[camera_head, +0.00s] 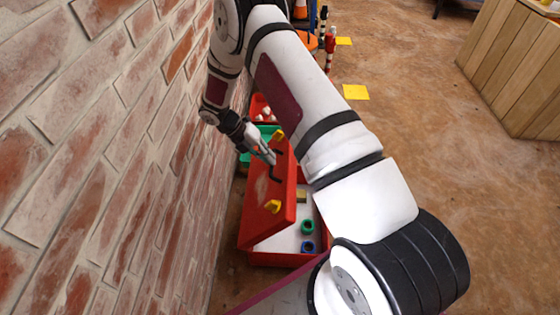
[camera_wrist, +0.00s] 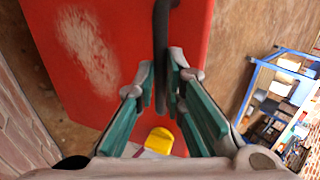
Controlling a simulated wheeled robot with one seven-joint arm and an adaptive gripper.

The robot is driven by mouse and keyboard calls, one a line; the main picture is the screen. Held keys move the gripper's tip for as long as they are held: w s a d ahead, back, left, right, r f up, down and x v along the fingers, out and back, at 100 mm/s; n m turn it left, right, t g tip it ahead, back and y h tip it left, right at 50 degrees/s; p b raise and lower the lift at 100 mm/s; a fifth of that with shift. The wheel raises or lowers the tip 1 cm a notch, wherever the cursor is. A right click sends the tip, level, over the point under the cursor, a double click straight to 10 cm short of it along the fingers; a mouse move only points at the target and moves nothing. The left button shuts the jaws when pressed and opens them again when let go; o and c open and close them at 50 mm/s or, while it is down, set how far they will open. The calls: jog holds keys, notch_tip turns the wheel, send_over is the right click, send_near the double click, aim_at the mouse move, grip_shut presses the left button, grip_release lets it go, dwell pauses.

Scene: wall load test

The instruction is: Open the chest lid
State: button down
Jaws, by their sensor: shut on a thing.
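The red chest (camera_head: 285,259) stands on the floor beside the brick wall. Its red lid (camera_head: 252,215) is raised and tilted on the wall side, so part of the pale inside shows. Two yellow latches (camera_head: 273,206) are on the lid's edge, and one shows in the wrist view (camera_wrist: 160,140). My gripper (camera_head: 268,157) is at the lid's dark handle (camera_head: 276,171). In the wrist view the fingers (camera_wrist: 167,88) are closed around the dark handle bar (camera_wrist: 161,45), in front of the scratched lid face (camera_wrist: 95,50). My arm hides the chest's right side.
Inside the chest are a green ring (camera_head: 307,227) and a blue ring (camera_head: 308,247). The brick wall (camera_head: 110,140) is close on the left. Green and red bins lie beyond the chest. A wooden crate (camera_head: 515,65) stands far right; the floor between is mostly clear.

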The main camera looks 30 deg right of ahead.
jog(key=shift+w+a+f, duration=0.25)
jog(key=shift+w+a, duration=0.15)
jog(key=shift+a, duration=0.35)
jog(key=shift+w+a+f, duration=0.25)
jog(key=shift+w+a, duration=0.1)
jog(key=shift+a, duration=0.4)
jog(key=c, duration=1.7)
grip_release()
jog(key=shift+f, duration=0.15)
jog(key=shift+o, duration=0.2)
jog(key=shift+d, duration=0.1)
notch_tip(320, 180, up, 10)
jog(key=shift+d+r, duration=0.25)
